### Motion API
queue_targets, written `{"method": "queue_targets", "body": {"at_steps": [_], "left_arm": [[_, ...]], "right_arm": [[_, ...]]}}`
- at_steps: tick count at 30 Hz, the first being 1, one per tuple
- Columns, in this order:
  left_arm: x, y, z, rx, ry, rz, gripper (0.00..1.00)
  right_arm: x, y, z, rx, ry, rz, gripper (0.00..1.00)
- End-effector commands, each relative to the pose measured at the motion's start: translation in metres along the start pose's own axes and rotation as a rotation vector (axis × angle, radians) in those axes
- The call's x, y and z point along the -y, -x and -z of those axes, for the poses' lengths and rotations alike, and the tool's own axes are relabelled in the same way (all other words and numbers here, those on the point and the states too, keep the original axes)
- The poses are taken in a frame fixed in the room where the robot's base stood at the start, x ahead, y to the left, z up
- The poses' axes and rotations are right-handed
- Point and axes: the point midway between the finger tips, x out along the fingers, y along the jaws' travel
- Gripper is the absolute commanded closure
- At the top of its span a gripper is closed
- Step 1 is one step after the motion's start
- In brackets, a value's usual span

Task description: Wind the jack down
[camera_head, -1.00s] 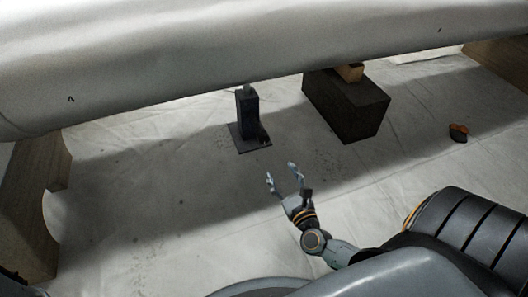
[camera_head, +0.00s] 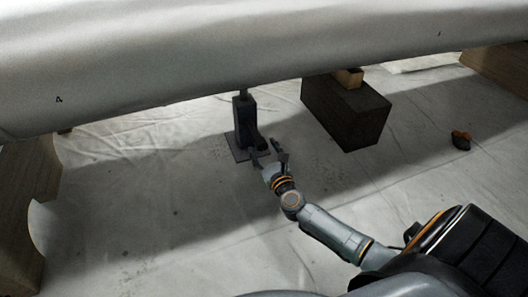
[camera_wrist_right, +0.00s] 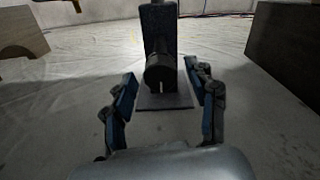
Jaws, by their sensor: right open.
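The jack (camera_head: 244,122) is a dark upright post on a flat square base plate, standing on the sheeted floor under the big pale hull (camera_head: 200,75). Its thin top rod reaches up to the hull's underside. In the right wrist view the jack (camera_wrist_right: 160,32) stands straight ahead, with a round dark knob (camera_wrist_right: 159,75) low on its near face. My right gripper (camera_head: 267,155) is open and empty, close in front of the jack. In the wrist view its fingers (camera_wrist_right: 163,100) are spread left and right of the knob, apart from it. My left gripper is not in view.
A dark block (camera_head: 347,115) with a small wooden piece (camera_head: 349,78) on top stands right of the jack. Wooden cradles stand at the left (camera_head: 30,190) and far right (camera_head: 495,68). A small orange and dark object (camera_head: 461,140) lies on the floor at right.

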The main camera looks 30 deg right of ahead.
Motion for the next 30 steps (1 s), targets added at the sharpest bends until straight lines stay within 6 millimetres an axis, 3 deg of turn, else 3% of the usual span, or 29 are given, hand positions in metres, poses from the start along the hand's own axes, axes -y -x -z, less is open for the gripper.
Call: {"method": "queue_targets", "body": {"at_steps": [7, 15, 30], "left_arm": [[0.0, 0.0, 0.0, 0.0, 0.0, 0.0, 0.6], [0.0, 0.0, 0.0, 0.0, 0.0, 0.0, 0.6], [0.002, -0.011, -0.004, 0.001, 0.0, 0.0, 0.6]], "right_arm": [[0.0, -0.001, 0.0, 0.0, 0.001, 0.0, 0.42], [0.0, -0.001, 0.0, 0.0, 0.001, 0.0, 0.95], [0.001, -0.001, -0.002, -0.002, 0.12, 0.001, 0.97]]}}
